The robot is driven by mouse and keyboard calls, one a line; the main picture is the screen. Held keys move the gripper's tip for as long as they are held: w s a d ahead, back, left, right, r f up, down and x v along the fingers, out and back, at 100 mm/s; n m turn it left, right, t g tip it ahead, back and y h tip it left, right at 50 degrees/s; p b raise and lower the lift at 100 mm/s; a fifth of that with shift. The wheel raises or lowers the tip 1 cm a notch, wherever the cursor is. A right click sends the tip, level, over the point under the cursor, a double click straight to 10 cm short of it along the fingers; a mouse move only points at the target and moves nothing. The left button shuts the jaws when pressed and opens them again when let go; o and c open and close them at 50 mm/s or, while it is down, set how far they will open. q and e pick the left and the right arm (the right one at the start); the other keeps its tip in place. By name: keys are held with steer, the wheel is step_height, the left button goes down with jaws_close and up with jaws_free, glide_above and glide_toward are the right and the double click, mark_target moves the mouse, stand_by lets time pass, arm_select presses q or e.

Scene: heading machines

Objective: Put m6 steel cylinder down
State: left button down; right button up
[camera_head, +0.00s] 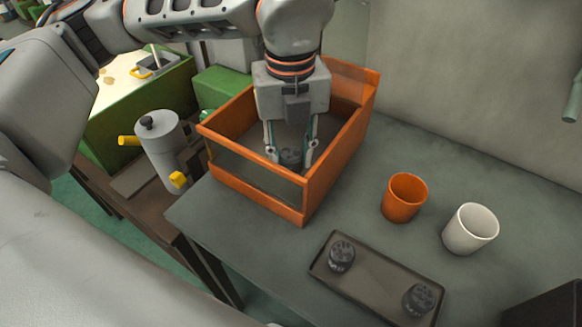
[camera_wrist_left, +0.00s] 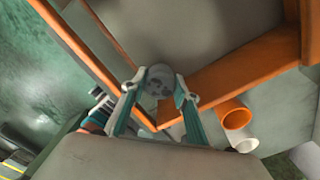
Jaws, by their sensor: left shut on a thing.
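My left gripper (camera_head: 290,165) reaches down into an orange open-front bin (camera_head: 306,200). It is shut on a grey round steel cylinder (camera_head: 290,157), which sits between the fingertips inside the bin. In the left wrist view the same cylinder (camera_wrist_left: 159,80) shows its round face between the two fingertips (camera_wrist_left: 160,95), with the bin's orange rim (camera_wrist_left: 230,75) around it. I cannot tell whether the cylinder touches the bin floor. My right gripper is in neither view.
A dark tray (camera_head: 375,280) with two dark knobbed cylinders (camera_head: 341,256) lies at the table's front. An orange cup (camera_head: 404,198) and a white cup (camera_head: 470,229) stand right of the bin. A grey machine with yellow handles (camera_head: 160,145) is left. Grey table between bin and cups is clear.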

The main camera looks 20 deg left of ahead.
mark_target(291, 169)
arm_select(q)
steer(key=shift+f, duration=1.95)
steer(key=shift+f, duration=0.15)
steer(key=c, duration=1.8)
jaws_free()
step_height(291, 169, up, 12)
steer(key=shift+r+p, duration=0.15)
steer(key=shift+p, duration=0.25)
steer(key=shift+s, duration=0.2)
